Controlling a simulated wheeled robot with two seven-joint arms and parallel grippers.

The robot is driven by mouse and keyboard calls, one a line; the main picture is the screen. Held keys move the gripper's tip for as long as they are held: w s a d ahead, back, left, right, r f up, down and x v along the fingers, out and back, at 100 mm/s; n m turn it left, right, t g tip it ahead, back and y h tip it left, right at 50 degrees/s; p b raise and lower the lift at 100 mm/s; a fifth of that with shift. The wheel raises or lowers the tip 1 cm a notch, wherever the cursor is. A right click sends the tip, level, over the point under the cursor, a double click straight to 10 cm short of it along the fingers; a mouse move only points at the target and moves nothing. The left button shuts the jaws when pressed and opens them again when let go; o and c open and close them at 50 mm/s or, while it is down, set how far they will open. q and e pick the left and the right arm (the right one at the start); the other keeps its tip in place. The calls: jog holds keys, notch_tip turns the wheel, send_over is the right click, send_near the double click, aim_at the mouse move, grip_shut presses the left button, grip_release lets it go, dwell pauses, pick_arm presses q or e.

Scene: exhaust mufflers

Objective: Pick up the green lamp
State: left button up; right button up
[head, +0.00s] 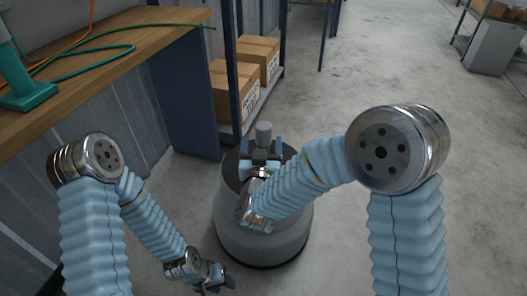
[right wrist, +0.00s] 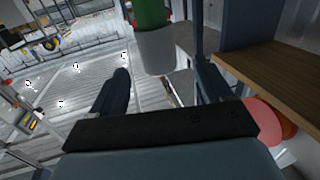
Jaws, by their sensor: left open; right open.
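A cylinder with a green part and a grey part, which looks like the green lamp (right wrist: 152,45), is at the top of the right wrist view, between the two finger lines. In the head view the lamp (head: 263,131) looks small and greyish, just beyond my right gripper (head: 262,144). My right gripper is open with its fingers on either side of it; whether they touch it I cannot tell. My left gripper (head: 216,278) is open and empty, low near the bottom edge of the head view.
A wooden workbench (head: 120,45) at the left carries a teal stand (head: 25,92) and green and orange cables (head: 85,60). Cardboard boxes (head: 234,90) stand on a shelf behind my right gripper. Concrete floor (head: 400,70) lies open to the right.

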aim_at(263, 137)
jog(key=w, duration=0.6)
jog(key=shift+w+d+f, duration=0.1)
jog(key=shift+d+f, duration=0.15)
jog(key=shift+c, duration=0.3)
grip_shut()
